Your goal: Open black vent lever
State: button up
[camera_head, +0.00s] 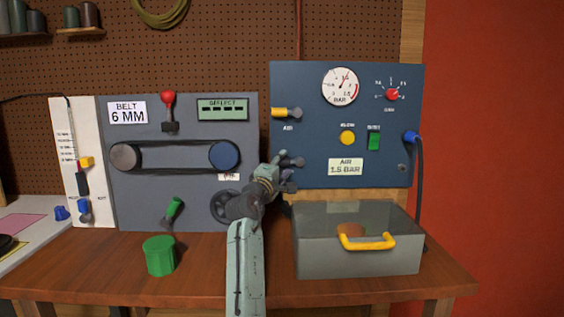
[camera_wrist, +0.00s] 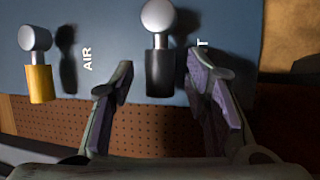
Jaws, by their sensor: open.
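The black vent lever (camera_wrist: 160,74) has a black body and a round grey knob (camera_wrist: 158,15). It is on the blue panel, and its label is mostly hidden, with only a "T" showing in the wrist view. In the head view its knob (camera_head: 298,162) shows just beyond my gripper (camera_head: 284,173), which covers most of the lever. My gripper is open. In the wrist view its two fingers stand to the left and right of the black body, with visible gaps; I see no contact.
A yellow lever (camera_head: 283,112) labelled AIR sits above on the same blue panel (camera_head: 310,90). A grey bin (camera_head: 330,255) with a yellow handle stands below right. A grey belt panel (camera_head: 150,195) is at left, and a green cup (camera_head: 160,256) stands on the table.

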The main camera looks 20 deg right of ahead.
jog(key=shift+w+d, duration=0.15)
jog(key=shift+w, duration=0.05)
jog(key=shift+c, duration=0.5)
grip_shut()
dwell(0.4)
